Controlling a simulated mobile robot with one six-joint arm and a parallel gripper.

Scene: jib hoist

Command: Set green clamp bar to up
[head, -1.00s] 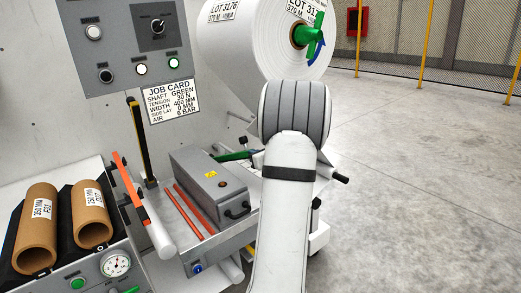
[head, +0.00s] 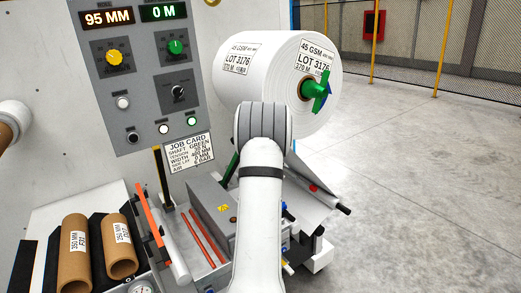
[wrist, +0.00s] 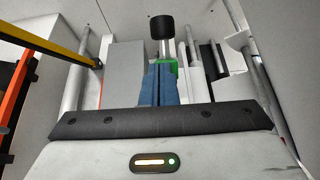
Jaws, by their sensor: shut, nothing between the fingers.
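The green clamp bar (head: 231,169) shows as a steeply tilted green strip just left of my arm in the head view, below the white roll. My arm hides part of it. In the wrist view a green part (wrist: 173,67) shows right behind my fingertips, with a black knob (wrist: 162,27) on a stem beyond it. My gripper (wrist: 159,66) has its two blue fingers together, with nothing between them. The fingertips overlap the green part in the picture; I cannot tell whether they touch it. In the head view my arm hides the fingers.
The white roll (head: 270,80) with a green core handle (head: 318,91) is above and behind my wrist. A grey box (head: 210,207), red rods (head: 205,235) and an orange bar (head: 150,213) lie to the left. The control panel (head: 150,90) is at upper left. Floor at right is clear.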

